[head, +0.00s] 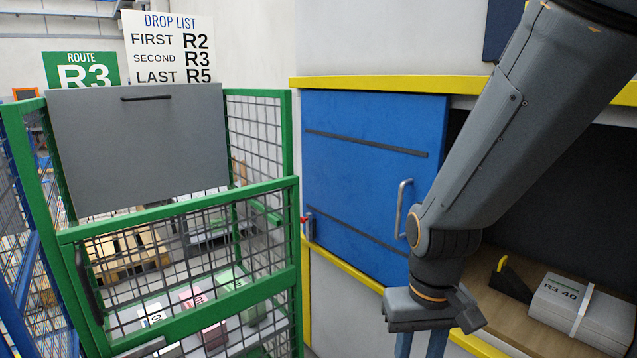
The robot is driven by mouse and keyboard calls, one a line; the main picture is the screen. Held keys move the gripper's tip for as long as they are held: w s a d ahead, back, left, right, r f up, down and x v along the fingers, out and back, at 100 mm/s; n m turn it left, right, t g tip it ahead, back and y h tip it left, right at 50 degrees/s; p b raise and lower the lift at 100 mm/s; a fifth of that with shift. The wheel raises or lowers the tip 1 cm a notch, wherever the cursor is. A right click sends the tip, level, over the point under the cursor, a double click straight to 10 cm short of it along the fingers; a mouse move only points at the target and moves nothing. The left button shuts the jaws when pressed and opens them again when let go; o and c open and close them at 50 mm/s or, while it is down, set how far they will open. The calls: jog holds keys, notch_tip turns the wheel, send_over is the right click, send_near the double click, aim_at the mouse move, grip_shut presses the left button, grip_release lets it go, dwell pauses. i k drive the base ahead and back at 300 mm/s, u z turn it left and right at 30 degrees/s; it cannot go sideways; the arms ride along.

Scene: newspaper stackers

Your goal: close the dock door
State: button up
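The dock door (345,170) is a blue sliding panel with dark horizontal strips, set between yellow rails. It covers the left part of the dock opening, and the right part stands open. Its grey upright handle (402,208) is near its right edge, just left of my arm. My gripper (420,345) hangs below the handle and in front of the lower rail, pointing down. Its two blue fingers show apart with nothing visible between them; their tips are cut off by the bottom edge. My arm hides part of the door's right edge and the opening.
A bundle marked R3 40 (575,310) and a black wedge with a yellow tip (510,279) lie on the wooden floor (492,303) inside the opening. A red-tipped fitting (307,225) is at the door's left. A green cage (180,315) with bundles stands left.

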aim_at(368, 157)
jog(key=u, duration=1.65)
jog(key=i, duration=0.85)
jog(key=z, duration=2.7)
